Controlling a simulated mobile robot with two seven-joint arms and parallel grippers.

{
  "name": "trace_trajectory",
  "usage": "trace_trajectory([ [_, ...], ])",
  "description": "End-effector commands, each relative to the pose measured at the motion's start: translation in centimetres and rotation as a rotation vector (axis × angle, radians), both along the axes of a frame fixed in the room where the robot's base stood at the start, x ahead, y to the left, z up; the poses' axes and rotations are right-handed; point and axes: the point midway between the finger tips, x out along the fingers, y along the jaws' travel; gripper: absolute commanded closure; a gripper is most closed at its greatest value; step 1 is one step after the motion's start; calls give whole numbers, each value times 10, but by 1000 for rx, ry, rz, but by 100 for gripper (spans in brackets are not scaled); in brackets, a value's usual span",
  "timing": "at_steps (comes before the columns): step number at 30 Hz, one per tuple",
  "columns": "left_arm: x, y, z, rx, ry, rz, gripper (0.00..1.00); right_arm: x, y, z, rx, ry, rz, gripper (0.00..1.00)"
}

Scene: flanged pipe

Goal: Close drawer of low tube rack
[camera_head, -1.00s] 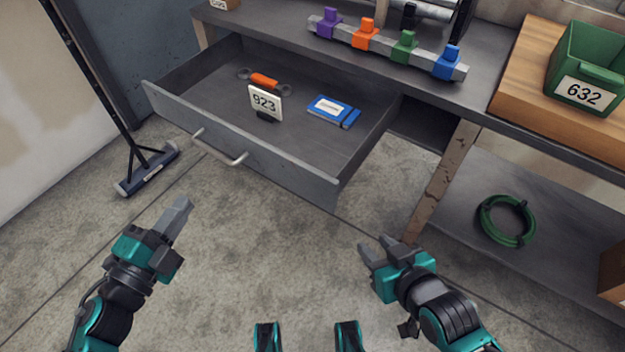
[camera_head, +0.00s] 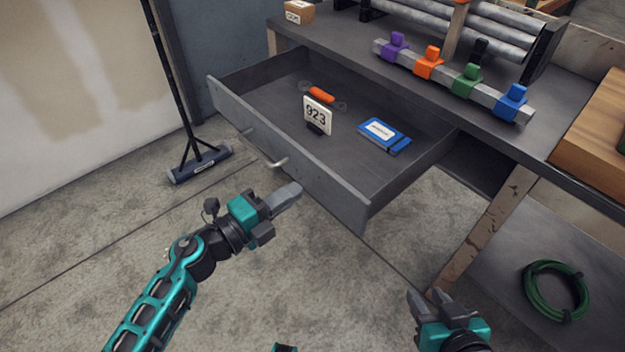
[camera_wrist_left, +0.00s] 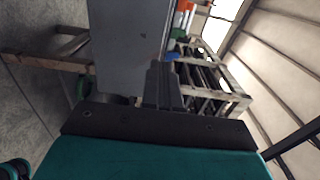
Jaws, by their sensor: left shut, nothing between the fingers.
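The drawer (camera_head: 330,190) hangs open below the bench top, with its grey front facing me. Its bar handle (camera_head: 277,163) is partly hidden behind my left gripper. My left gripper (camera_head: 292,190) is shut and empty, in front of the drawer face just below the handle; I cannot tell whether it touches. In the left wrist view the shut fingers (camera_wrist_left: 165,82) point at a grey panel (camera_wrist_left: 130,40), which looks like the drawer front. My right gripper (camera_head: 428,299) is at the lower right, apart from the drawer, its fingers spread. The low tube rack (camera_head: 490,30) with grey tubes stands on the bench.
In the drawer lie an orange-handled tool (camera_head: 322,95), a 923 sign (camera_head: 317,115) and a blue box (camera_head: 384,134). A rail with coloured clamps (camera_head: 450,78) lies on the bench (camera_head: 350,45). A green hose coil (camera_head: 556,290) lies on the lower shelf.

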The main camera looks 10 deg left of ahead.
Motion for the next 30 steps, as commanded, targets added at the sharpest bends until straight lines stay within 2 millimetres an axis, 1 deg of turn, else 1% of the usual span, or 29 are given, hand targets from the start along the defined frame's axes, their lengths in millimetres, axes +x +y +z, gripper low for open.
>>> trace_trajectory([
  [1,10,-7,0,-1,-3,0,100,0,0,-1,1,0,0,62],
  [3,20,-15,0,-2,-2,0,100,0,1,-2,2,1,0,62],
  [6,31,-25,-1,-3,0,-1,100,0,1,-3,5,2,0,62],
  [10,41,-33,-1,-3,1,0,100,1,3,-2,9,1,-1,62],
  [15,46,-36,0,-2,0,0,100,2,4,-1,13,-1,-2,62],
  [26,46,-37,0,-2,1,0,100,2,4,-2,11,0,-1,62],
  [30,52,-41,0,-1,1,-1,100,2,4,-2,10,1,0,62],
])
